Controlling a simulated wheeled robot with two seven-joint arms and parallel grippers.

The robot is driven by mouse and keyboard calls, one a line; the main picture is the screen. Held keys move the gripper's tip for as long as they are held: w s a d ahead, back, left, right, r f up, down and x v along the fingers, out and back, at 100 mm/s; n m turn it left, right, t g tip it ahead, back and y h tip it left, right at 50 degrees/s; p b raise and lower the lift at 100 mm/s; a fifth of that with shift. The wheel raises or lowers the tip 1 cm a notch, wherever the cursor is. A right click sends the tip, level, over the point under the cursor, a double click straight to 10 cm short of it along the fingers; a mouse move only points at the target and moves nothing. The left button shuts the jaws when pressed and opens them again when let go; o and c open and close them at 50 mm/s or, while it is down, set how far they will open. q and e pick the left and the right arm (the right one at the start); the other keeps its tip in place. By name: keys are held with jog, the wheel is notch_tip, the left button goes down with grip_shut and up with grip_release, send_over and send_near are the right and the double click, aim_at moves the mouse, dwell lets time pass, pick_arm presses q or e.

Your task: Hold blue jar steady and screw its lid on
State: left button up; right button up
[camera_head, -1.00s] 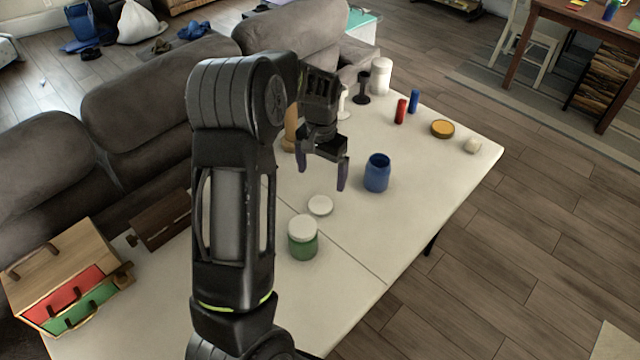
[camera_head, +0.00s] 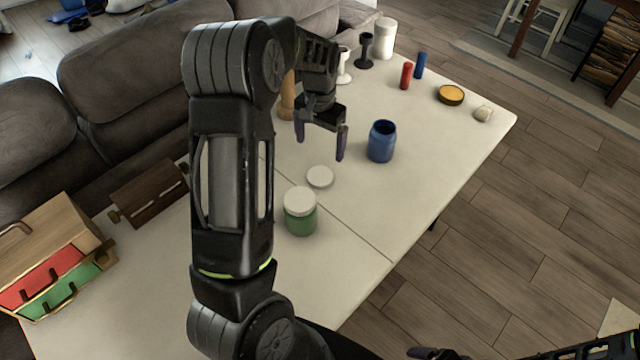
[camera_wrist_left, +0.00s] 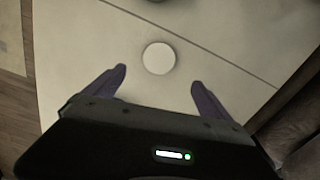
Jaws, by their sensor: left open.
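The blue jar (camera_head: 381,142) stands upright and uncovered on the white table, its dark mouth facing up. A loose white lid (camera_head: 320,177) lies flat on the table, left of and nearer than the jar. My left gripper (camera_head: 320,142) is open and empty above the table, left of the jar and apart from it. In the left wrist view the lid (camera_wrist_left: 158,58) shows below and beyond the spread fingertips, between them. My right gripper (camera_head: 436,353) barely shows at the bottom edge, so its jaws cannot be judged.
A green jar (camera_head: 300,222) with a white lid on stands near the loose lid. A wooden cylinder (camera_head: 287,95) stands behind my left gripper. Red (camera_head: 406,76) and blue (camera_head: 420,65) cylinders stand farther back.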

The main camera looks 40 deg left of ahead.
aim_at(320, 174)
pick_arm(q)
notch_tip(320, 174, down, 3)
jog(key=shift+w+f+b, duration=0.1)
jog(key=shift+f+b, duration=0.05)
jog(key=shift+b, duration=0.85)
jog(key=shift+f, duration=1.2)
